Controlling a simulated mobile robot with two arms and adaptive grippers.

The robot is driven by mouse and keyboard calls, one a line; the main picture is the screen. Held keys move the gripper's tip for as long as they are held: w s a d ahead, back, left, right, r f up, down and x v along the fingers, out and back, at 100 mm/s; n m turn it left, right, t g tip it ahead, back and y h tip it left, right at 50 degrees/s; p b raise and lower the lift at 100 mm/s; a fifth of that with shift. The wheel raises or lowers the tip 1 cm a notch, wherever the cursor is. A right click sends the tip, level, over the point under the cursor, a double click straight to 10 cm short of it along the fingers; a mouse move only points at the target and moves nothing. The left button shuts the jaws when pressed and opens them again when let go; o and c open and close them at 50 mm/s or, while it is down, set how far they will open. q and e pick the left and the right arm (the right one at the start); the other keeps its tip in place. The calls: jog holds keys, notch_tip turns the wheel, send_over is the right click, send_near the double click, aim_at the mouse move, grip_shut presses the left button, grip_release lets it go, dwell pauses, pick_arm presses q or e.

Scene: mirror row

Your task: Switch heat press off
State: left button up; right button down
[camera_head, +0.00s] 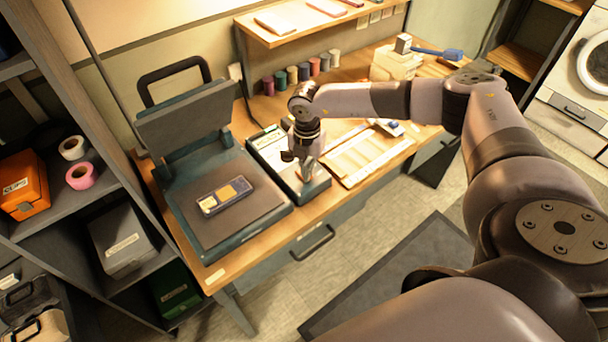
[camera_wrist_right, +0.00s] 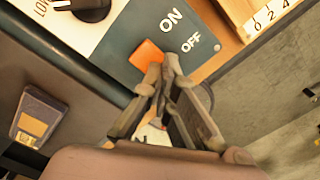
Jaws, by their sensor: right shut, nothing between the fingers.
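The heat press (camera_head: 262,212) stands on the wooden table with its lid (camera_head: 187,115) raised. A patterned block (camera_head: 225,196) lies on its dark lower plate; it also shows in the right wrist view (camera_wrist_right: 38,117). The control panel (camera_head: 267,148) is on the press's right side. In the right wrist view, an orange switch (camera_wrist_right: 146,54) sits beside the white words ON and OFF. My right gripper (camera_head: 307,172) is shut and empty over the panel. Its fingertips (camera_wrist_right: 165,66) overlap the switch's edge; I cannot tell whether they touch it. My gripper hides the switch in the head view.
A black knob (camera_wrist_right: 90,8) is on the panel near the switch. A ruled wooden board (camera_head: 365,152) lies right of the panel. Thread spools (camera_head: 292,76) stand behind under a shelf (camera_head: 300,25). A dark shelf unit (camera_head: 75,190) is at left. A mat (camera_head: 385,280) lies on the floor.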

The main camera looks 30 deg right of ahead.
jog(key=shift+f, duration=0.15)
jog(key=shift+s, duration=0.1)
jog(key=shift+r+p, duration=0.65)
jog(key=shift+r, duration=0.15)
jog(key=shift+r+p, duration=2)
jog(key=shift+r, duration=0.75)
jog(key=shift+f, duration=0.1)
